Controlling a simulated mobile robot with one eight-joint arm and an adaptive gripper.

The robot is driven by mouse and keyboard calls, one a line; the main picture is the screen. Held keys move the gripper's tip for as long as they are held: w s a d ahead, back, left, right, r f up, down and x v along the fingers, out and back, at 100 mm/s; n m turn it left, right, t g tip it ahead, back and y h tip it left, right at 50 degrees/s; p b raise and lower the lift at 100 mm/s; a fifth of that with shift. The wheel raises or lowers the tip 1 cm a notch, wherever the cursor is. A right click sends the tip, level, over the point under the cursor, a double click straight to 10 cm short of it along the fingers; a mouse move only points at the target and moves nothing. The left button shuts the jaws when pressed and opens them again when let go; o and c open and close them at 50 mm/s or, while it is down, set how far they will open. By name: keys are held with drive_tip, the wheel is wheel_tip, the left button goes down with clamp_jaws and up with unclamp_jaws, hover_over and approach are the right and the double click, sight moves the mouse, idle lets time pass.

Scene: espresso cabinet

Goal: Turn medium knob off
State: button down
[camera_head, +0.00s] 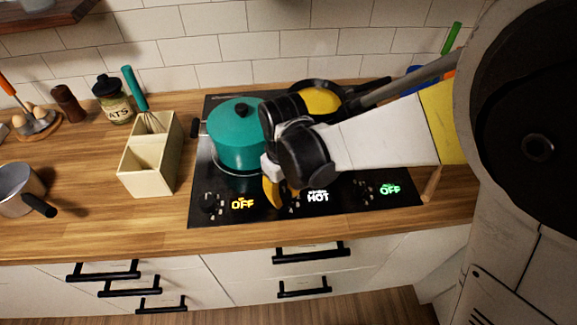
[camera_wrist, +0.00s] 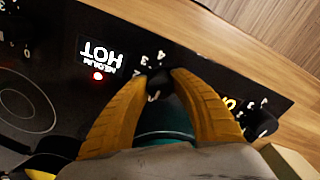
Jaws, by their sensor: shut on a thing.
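The medium knob (camera_wrist: 157,84) is a small black dial on the stove's front strip, with white numbers around it. It is between the yellow fingertips of my gripper (camera_wrist: 158,90), which is shut on it. Beside it, the display (camera_wrist: 100,52) reads MEDIUM HOT, upside down in the wrist view, with a red light lit. The same white HOT text (camera_head: 318,197) shows in the head view. There my gripper (camera_head: 281,193) is over the front of the black cooktop (camera_head: 340,208) and mostly hides the knob.
The left knob (camera_head: 212,203) has an orange OFF and the right knob (camera_head: 366,187) a green OFF. A teal pot (camera_head: 235,145) stands behind my gripper. A dark pan (camera_head: 352,103) holds something yellow. A cream utensil box (camera_head: 148,172) stands left of the cooktop.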

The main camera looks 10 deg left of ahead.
sight(284, 193)
idle(0.4)
drive_tip(key=c, duration=1)
unclamp_jaws()
drive_tip(key=shift+c, duration=0.2)
wheel_tip(284, 193, up, 12)
drive_tip(key=shift+c, duration=0.2)
